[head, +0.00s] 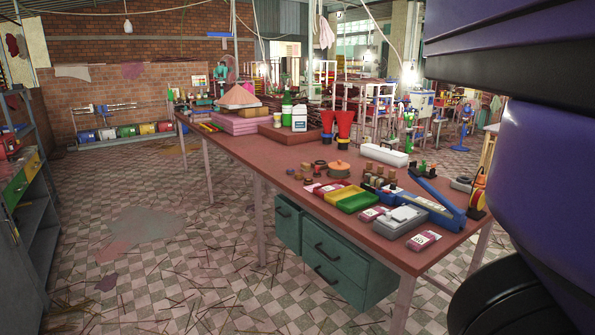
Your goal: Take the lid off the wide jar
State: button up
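A low, wide orange round vessel (339,169) with a small knob on top sits on the long reddish-brown table (240,150), behind the coloured trays. It looks like a wide jar with its lid on, but it is small in the picture and I cannot see the seam. My gripper is not in view.
Near the vessel are a white box (385,155), red and yellow trays (338,193), a green tray (357,202), a grey case (400,221) and a blue long-handled tool (437,197). Red cones (345,124) stand behind. Teal drawers (335,262) hang below. Checkered floor in front has scattered sticks.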

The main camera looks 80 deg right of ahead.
aim_at(340, 165)
jog(key=i+j+z, duration=0.1)
jog(key=i, duration=0.35)
jog(key=i+j+z, duration=0.15)
jog(key=i, duration=0.3)
jog(key=i+l+z, duration=0.1)
jog(key=i+z, duration=0.15)
jog(key=z, duration=0.15)
jog(key=i+z, duration=0.55)
jog(key=z, duration=0.2)
jog(key=i+j+z, duration=0.15)
jog(key=z, duration=0.25)
jog(key=i+l+z, duration=0.2)
jog(key=i+z, duration=0.25)
jog(key=i+j+z, duration=0.1)
jog(key=i+z, duration=0.35)
jog(key=i, duration=0.25)
